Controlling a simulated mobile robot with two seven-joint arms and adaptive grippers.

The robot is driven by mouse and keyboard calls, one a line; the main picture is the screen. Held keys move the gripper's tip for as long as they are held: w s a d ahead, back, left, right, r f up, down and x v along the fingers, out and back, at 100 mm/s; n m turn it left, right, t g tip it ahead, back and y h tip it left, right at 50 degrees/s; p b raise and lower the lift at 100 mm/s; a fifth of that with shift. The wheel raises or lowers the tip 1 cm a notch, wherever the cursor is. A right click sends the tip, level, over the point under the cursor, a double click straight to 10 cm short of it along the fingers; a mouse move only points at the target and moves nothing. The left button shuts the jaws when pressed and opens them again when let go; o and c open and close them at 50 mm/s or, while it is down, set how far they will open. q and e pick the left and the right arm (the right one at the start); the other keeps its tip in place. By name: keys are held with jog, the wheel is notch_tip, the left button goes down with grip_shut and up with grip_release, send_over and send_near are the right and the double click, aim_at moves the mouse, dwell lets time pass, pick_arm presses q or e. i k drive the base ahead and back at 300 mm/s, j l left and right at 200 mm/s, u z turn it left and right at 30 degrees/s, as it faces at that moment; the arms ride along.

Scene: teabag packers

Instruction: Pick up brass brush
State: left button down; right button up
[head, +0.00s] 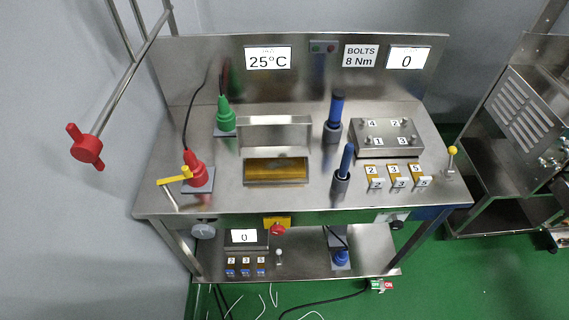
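No brush bristles can be made out, so I cannot tell for certain which thing is the brass brush. Two blue-handled tools stand upright in grey holders on the steel bench: a rear one (337,104) and a front one (347,159), right of the middle. Their lower ends are hidden in the holders. A brass-coloured surface (275,171) lies in a shallow steel frame with a raised lid at the bench's middle. Neither of my grippers is in view.
The steel bench (230,190) also carries a red connector (195,170), a green connector (224,115), a bolted block (387,150) and numbered yellow pieces (396,175). A red valve handle (85,147) juts out at left. A lower shelf (310,255) holds a display.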

aim_at(349, 151)
jog(key=l+u, duration=0.25)
jog(key=l, duration=0.2)
jog(key=i+l+u, duration=0.1)
jog(key=l+u, duration=0.2)
jog(key=l, duration=0.2)
jog(key=l+z, duration=0.2)
jog(key=l, duration=0.25)
jog(key=j+u, duration=0.2)
jog(key=j, duration=0.3)
